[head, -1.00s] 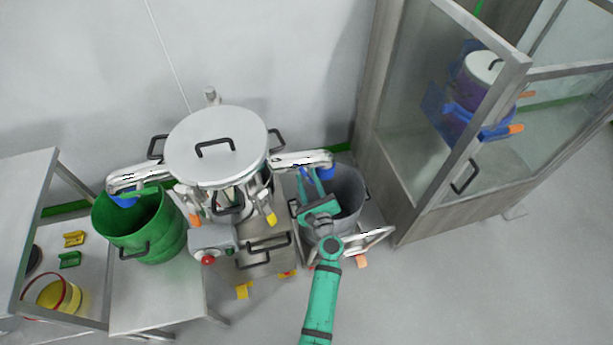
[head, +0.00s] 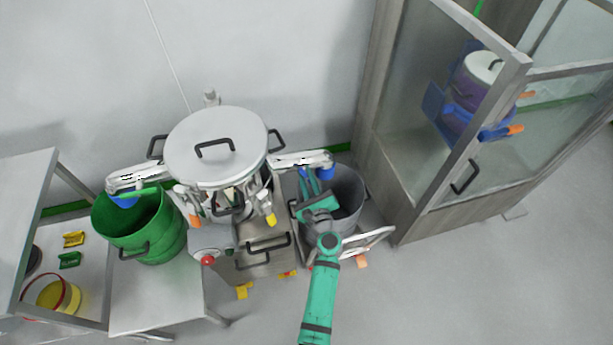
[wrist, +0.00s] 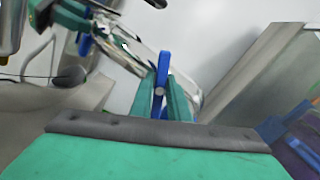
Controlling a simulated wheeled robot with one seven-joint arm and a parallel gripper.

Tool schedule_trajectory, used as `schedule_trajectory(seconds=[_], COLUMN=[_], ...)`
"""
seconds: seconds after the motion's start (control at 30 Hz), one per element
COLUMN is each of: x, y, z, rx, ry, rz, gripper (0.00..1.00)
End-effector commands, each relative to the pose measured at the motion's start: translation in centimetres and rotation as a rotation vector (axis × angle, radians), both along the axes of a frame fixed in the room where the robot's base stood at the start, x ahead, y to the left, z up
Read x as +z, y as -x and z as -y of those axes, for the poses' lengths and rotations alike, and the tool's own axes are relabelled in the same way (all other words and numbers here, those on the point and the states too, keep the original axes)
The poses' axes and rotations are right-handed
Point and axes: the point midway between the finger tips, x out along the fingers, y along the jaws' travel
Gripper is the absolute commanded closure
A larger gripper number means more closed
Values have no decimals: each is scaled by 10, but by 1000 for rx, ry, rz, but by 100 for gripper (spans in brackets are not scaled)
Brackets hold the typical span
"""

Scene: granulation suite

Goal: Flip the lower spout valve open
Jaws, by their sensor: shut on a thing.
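The machine (head: 213,150) is a steel vessel with a round lid and a spout on each side. The right spout (head: 298,160) has a blue end (head: 326,166) above a grey bin (head: 346,195). My gripper (head: 308,178) is just below this spout in the head view. In the wrist view a blue valve lever (wrist: 164,65) stands upright between the fingers of my gripper (wrist: 161,90), which is shut on it. The metallic spout (wrist: 125,50) lies behind and to the left. The lever's lower part is hidden by the fingers. I cannot tell how far the valve is open.
A green bin (head: 140,228) stands under the left spout (head: 138,177). A glass-fronted cabinet (head: 450,130) stands to the right, close to the grey bin. A bench (head: 60,250) is at the left. Open floor (head: 480,290) lies at the front right.

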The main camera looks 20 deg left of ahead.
Motion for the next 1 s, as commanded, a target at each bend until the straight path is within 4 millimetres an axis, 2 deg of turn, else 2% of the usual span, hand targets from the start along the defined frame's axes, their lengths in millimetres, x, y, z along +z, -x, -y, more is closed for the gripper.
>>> schedule_trajectory(seconds=[0.27, 1.0], x=[0, -3], y=[1, 2], z=[-1, -2], rx=[0, 0], ry=[136, 703], rz=[92, 475], gripper=[100, 100])
